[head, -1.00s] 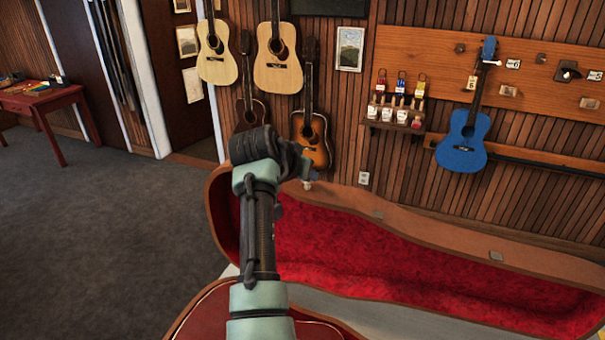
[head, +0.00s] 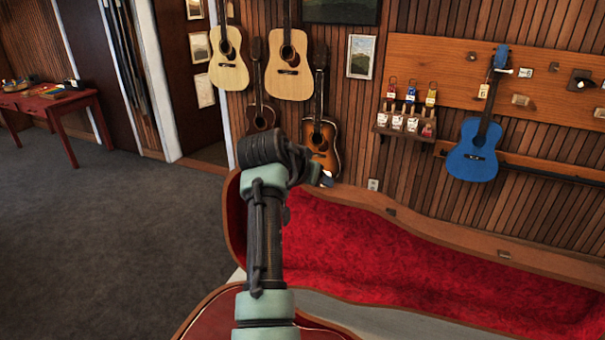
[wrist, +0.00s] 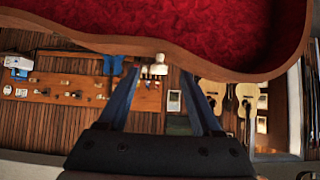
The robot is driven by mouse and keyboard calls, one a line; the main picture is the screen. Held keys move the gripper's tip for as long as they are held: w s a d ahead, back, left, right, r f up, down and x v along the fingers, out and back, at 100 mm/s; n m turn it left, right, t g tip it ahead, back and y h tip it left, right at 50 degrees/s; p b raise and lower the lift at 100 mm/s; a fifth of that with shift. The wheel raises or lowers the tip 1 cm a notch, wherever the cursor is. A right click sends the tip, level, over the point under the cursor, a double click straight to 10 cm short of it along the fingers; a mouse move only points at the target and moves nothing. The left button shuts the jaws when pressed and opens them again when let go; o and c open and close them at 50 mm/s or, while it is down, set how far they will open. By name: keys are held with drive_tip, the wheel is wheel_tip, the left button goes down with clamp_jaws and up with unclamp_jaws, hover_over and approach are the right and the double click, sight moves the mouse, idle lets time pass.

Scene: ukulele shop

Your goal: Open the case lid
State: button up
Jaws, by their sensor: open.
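The case lid (head: 400,250) shows as a curved shell with a red plush lining and a brown rim. It stands raised, lining toward the head camera, and also fills the top of the wrist view (wrist: 190,22). A dark red, brown-edged surface (head: 232,318) lies below it at bottom left; I cannot tell whether it is the case's other half or an instrument. My gripper (wrist: 162,88) is open and empty in the wrist view, its blue fingers apart just by the lid's rim. In the head view my wrist mostly hides the gripper, so contact is unclear.
Guitars (head: 288,60) and a blue ukulele (head: 472,150) hang on the wood-panelled wall behind the lid. A small shelf of bottles (head: 405,122) is mounted there. A red table (head: 50,102) stands far left. The grey floor (head: 100,240) at left is clear.

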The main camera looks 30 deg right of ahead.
drive_tip(key=b+v, duration=0.4)
drive_tip(key=v, duration=0.8)
drive_tip(key=shift+s+a+r, duration=0.1)
